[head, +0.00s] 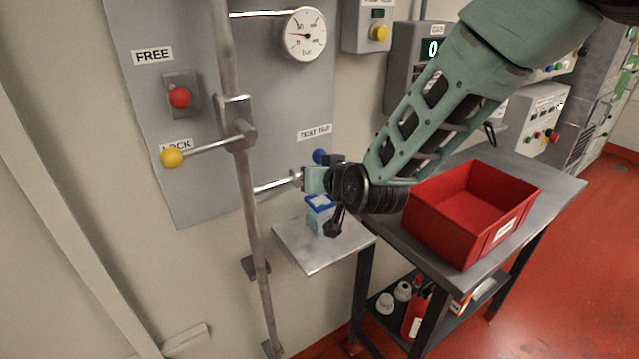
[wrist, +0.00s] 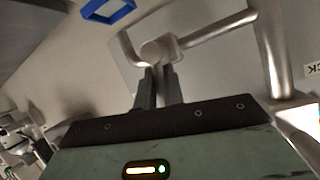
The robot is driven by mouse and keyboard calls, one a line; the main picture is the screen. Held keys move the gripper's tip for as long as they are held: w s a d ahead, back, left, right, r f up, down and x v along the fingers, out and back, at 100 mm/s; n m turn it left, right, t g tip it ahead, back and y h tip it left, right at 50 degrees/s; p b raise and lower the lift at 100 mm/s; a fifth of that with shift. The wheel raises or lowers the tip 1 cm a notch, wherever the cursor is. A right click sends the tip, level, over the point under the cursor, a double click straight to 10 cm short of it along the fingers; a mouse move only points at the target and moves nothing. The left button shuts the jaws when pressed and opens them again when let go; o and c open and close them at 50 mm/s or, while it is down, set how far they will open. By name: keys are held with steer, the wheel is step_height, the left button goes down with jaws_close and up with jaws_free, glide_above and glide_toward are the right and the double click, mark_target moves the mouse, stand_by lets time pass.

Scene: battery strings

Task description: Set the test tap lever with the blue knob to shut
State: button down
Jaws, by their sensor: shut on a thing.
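The test tap sits on a short metal pipe (head: 272,187) under the TEST TAP label (head: 314,131). Its blue knob (head: 319,156) shows just above and behind my gripper (head: 318,180) in the head view. In the wrist view, the fingers (wrist: 157,88) are closed together at the tap body (wrist: 160,49), whose bent spout (wrist: 127,45) points to the upper left. My gripper is shut on the tap lever; the held part is mostly hidden by the fingers. The lever's exact angle is hard to tell.
A blue-rimmed cup (head: 318,222) stands on a small metal shelf (head: 312,255) below the tap. A vertical pipe (head: 248,200) with a yellow-knobbed lever (head: 172,157) is at left. A red bin (head: 445,228) stands on the bench at right. A pressure gauge (head: 303,34) is above.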

steer(key=shift+s+a+f+n+h+b, duration=0.3)
steer(key=shift+s+f+n+h+b, duration=0.15)
steer(key=shift+n, duration=0.25)
steer(key=shift+t, duration=0.3)
steer(key=c, duration=1.5)
jaws_free()
steer(key=shift+w+r, duration=0.15)
steer(key=shift+r, duration=0.05)
steer(key=b+v, duration=0.2)
steer(key=v, duration=1.5)
steer(key=shift+s+d, duration=0.1)
steer(key=shift+s, duration=0.1)
